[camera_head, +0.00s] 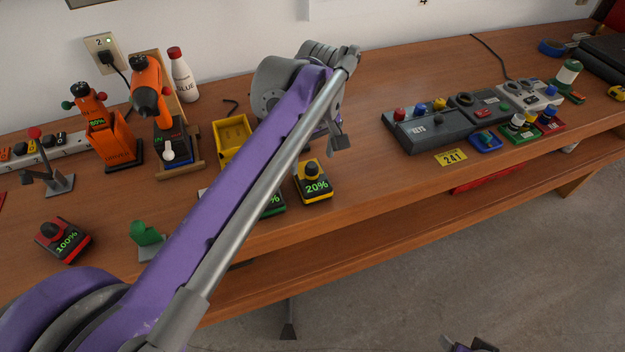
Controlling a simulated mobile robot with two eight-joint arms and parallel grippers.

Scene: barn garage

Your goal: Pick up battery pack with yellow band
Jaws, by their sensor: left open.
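The battery pack with the yellow band (316,189) sits on the wooden workbench near its front edge, with a green "20%" on its face and a dark knob on top. My left arm reaches across the bench from the lower left. My left gripper (330,140) is open and empty, pointing down above and behind the pack, apart from it. The arm hides part of the gripper. A green-banded pack (273,206) is mostly hidden behind the arm. A small part of my right arm shows at the bottom edge; its jaw state is not clear.
A yellow bin (232,137) and orange drill (150,90) stand behind the arm. A red-banded "100%" pack (62,240) and green piece (146,236) are at left. A grey panel (425,127) and a yellow "241" tag (451,157) lie right. Bench between is clear.

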